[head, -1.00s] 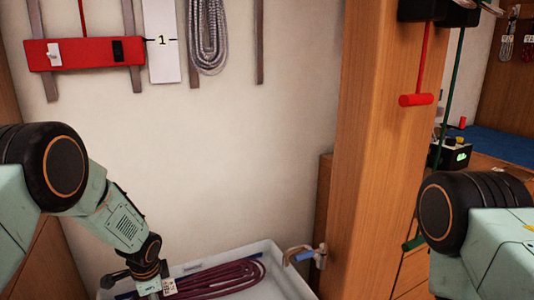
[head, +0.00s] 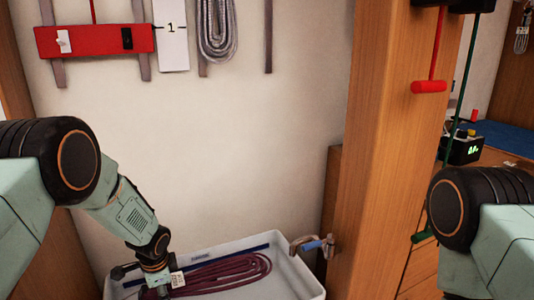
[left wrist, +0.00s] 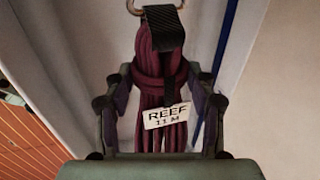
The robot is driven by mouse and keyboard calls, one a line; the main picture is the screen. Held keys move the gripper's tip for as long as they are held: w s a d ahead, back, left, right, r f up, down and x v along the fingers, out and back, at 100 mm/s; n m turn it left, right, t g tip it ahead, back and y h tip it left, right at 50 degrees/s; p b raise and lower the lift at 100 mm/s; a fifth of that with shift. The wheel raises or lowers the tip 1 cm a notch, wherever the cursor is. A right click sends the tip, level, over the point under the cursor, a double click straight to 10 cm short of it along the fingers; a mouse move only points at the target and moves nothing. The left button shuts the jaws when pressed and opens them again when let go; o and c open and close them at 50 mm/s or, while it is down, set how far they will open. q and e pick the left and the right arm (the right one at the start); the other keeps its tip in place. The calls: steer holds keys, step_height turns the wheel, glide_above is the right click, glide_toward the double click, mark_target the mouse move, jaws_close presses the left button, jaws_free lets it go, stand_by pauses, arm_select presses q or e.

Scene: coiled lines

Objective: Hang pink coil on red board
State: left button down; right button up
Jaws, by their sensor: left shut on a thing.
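A dark pink-purple coil (head: 225,272) lies in the white tray (head: 312,278) in the head view. In the left wrist view the coil (left wrist: 160,66) has a black strap with a metal ring at its top and a white tag reading "REEF 11 M" (left wrist: 166,115). My left gripper (head: 160,288) is at the coil's left end; in the left wrist view its fingers (left wrist: 162,98) are shut on the bundle from both sides. The red board (head: 95,40) is on the wall at the upper left, with a white and a black fitting. My right gripper is out of view.
A red-handled pull (head: 429,87) hangs by the post. The wall above the tray is bare.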

arm_select(q)
step_height(320, 180, down, 6)
steer(key=b, duration=0.5)
steer(key=shift+b, duration=0.35)
steer(key=b+x, duration=0.1)
steer(key=x, duration=0.2)
steer(key=s+b+x, duration=0.1)
steer(key=x, duration=0.2)
steer(key=s+d+b+x, duration=0.1)
steer(key=b+x, duration=0.1)
steer(key=x, duration=0.1)
steer(key=shift+w+d+f, duration=0.1)
steer(key=shift+f, duration=0.5)
steer(key=shift+r, duration=0.1)
steer(key=shift+c, duration=2.2)
jaws_free()
